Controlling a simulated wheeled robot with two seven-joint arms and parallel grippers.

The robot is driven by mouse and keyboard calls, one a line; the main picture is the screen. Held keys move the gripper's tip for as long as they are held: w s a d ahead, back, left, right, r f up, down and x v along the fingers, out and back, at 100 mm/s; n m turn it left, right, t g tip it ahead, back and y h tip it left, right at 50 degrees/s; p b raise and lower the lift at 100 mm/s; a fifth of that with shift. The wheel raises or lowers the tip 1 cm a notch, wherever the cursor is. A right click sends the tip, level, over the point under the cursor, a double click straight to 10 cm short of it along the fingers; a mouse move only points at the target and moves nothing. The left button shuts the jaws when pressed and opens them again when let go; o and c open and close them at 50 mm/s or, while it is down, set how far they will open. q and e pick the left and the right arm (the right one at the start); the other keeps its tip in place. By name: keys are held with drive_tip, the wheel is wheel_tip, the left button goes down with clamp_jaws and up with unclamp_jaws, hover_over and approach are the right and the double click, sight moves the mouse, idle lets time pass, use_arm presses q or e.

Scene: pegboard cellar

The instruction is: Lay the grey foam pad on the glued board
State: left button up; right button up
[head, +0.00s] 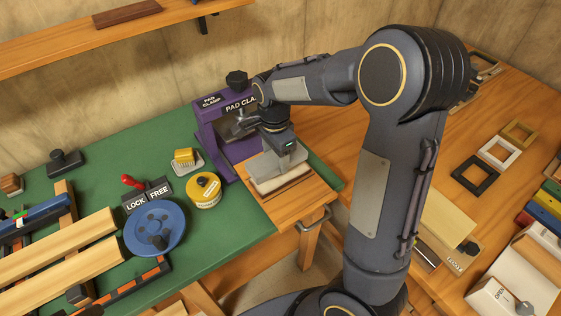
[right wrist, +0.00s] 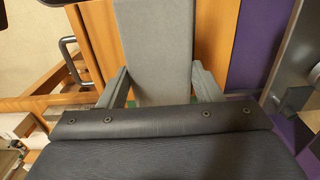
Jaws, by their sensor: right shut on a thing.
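My right gripper (head: 276,155) is shut on the grey foam pad (head: 266,172) beside the purple pad clamp. In the right wrist view the pad (right wrist: 155,50) is a flat grey strip between my two fingers (right wrist: 160,88). A brown board (head: 291,187), likely the glued one, shows as a strip under the pad's near edge on the wooden bench end; the pad covers most of it. I cannot tell whether the pad touches the board, and no glue can be made out. My left gripper is not in view.
The purple pad clamp (head: 206,142) stands just left of the pad. A yellow tin (head: 204,191), a brush (head: 186,160) and a blue handwheel (head: 155,228) are on the green bench top (head: 232,225). A metal handle (head: 312,222) sticks out at the bench's front edge.

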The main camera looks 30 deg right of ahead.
drive_tip(key=shift+w+d+f, duration=0.2)
drive_tip(key=shift+d+f, duration=0.25)
drive_tip(key=shift+f, duration=0.1)
drive_tip(key=shift+w+d+f, duration=0.2)
drive_tip(key=shift+d+f, duration=0.2)
drive_tip(key=shift+f, duration=0.15)
drive_tip(key=shift+w+d+f, duration=0.1)
drive_tip(key=shift+d+f, duration=0.1)
drive_tip(key=shift+f, duration=1.65)
drive_tip(key=shift+f, duration=0.15)
drive_tip(key=o, duration=1)
drive_tip(key=shift+c, duration=0.2)
